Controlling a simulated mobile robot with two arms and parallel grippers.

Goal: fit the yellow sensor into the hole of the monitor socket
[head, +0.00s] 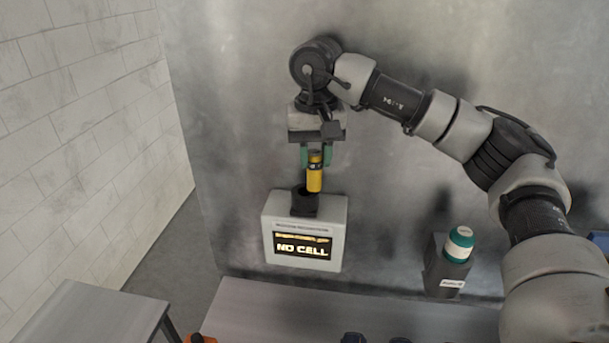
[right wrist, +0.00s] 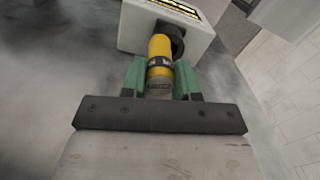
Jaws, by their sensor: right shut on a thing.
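The yellow sensor (head: 314,178) is a small upright cylinder with a dark band near its top. My right gripper (head: 316,156) is shut on its upper part; the green fingers also show on both sides of it in the right wrist view (right wrist: 160,78). The monitor socket (head: 304,200) is a black collar on top of a pale box (head: 335,225) whose screen reads "NO CELL". The sensor's lower end is just above the socket, slightly to its right in the head view. In the right wrist view the socket (right wrist: 176,42) is partly hidden behind the sensor (right wrist: 160,47). My left gripper is out of view.
A dark holder (head: 442,275) with a green and white capped item (head: 459,244) is on the wall at right. A grey bench top (head: 260,308) lies below the box. A grey table (head: 95,315) stands at lower left. Wall space left of the box is clear.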

